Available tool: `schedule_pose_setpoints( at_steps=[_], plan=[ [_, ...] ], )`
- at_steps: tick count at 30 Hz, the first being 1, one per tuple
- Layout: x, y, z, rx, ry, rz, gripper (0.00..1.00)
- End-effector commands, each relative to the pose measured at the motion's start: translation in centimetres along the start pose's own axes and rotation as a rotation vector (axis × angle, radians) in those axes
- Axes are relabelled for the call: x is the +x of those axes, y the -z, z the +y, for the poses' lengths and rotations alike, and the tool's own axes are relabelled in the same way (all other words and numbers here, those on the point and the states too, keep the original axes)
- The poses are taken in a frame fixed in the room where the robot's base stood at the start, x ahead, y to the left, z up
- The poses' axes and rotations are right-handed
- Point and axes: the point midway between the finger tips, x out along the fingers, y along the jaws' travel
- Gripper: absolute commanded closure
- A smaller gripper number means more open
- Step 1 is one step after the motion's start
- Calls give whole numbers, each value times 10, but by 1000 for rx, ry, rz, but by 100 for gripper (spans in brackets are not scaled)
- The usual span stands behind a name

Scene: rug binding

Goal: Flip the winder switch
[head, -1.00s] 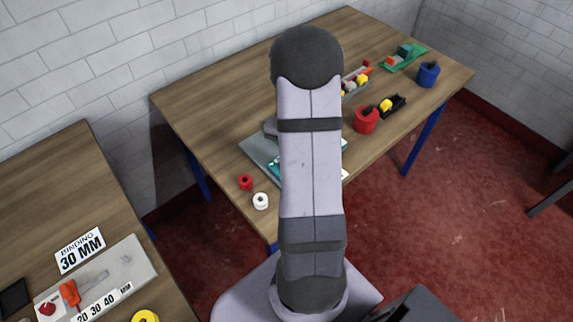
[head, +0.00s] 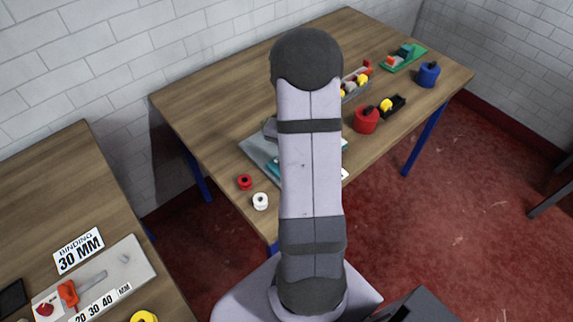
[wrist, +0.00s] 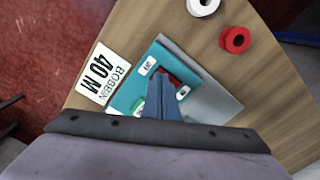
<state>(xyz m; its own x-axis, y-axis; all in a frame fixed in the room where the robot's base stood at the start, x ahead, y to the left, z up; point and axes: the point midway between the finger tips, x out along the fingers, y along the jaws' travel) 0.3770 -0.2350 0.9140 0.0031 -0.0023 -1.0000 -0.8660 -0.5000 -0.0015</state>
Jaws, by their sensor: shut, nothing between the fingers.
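In the wrist view a teal unit (wrist: 133,92), which looks like the winder, sits on a grey plate (wrist: 215,105). It carries a small white label (wrist: 148,66), a red part (wrist: 181,75) and a small green part next to my fingers. My gripper (wrist: 161,78) is shut and empty, its fingers over the teal unit. The fingers cover part of the unit, and I cannot make out the switch lever clearly or tell whether they touch it. In the head view my arm hides most of the unit and the gripper; a teal edge (head: 274,171) shows.
A "BOBBIN 40 M" card (wrist: 103,74) lies beside the unit. A red bobbin (wrist: 236,40) and a white bobbin (wrist: 203,5) stand near the plate. A red pot (head: 366,119) and a blue pot (head: 428,74) stand farther right. A second table holds a "30 MM" card (head: 78,250).

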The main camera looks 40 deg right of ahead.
Motion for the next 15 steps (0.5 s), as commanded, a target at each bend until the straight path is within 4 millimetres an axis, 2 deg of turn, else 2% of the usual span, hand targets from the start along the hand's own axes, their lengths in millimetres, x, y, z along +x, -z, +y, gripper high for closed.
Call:
schedule_pose_setpoints(
  at_steps=[5,15],
  plan=[
    [-6,-1,0,0,-2,-3,100],
    [-32,-1,0,0,-1,-2,100]
  ],
)
